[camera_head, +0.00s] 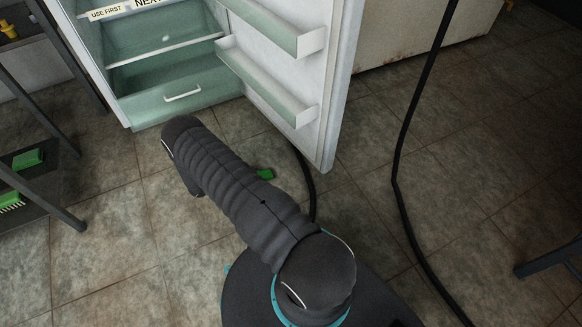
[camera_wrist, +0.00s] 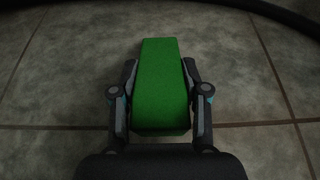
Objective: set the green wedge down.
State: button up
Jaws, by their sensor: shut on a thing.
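The green wedge (camera_wrist: 161,88) is between the two fingers of my gripper (camera_wrist: 160,90) in the wrist view. The fingers press on its long sides, and its narrower end points away from me. Tiled floor shows around it; I cannot tell whether the wedge touches the floor. In the head view a small part of the green wedge (camera_head: 265,174) shows beside my arm, in front of the open fridge door. My arm hides the gripper there.
An open fridge (camera_head: 170,110) stands at the back, its door (camera_head: 342,90) swung out to the right. A black hose (camera_head: 397,150) runs across the floor, and a dark cable passes near the wedge. A dark rack (camera_head: 40,205) with green-backed brushes (camera_head: 27,159) stands left. Floor (camera_head: 110,250) at front left is clear.

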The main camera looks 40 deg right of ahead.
send_near(290, 169)
jog(key=d, duration=0.2)
jog(key=s+d, duration=0.1)
jog(key=d, duration=0.2)
jog(key=shift+s+d+r, duration=0.3)
jog(key=shift+d, duration=0.05)
jog(key=d, duration=0.1)
jog(key=s+d, duration=0.1)
jog(key=d, duration=0.1)
jog(key=shift+d+f+p, duration=0.1)
jog(key=shift+d+p, duration=0.1)
jog(key=shift+p, duration=0.1)
jog(key=shift+a+f, duration=0.1)
jog(key=shift+f, duration=0.5)
jog(key=shift+w, duration=0.1)
jog(key=shift+f+b, duration=0.25)
jog(key=shift+b, duration=0.05)
jog(key=o, duration=1.2)
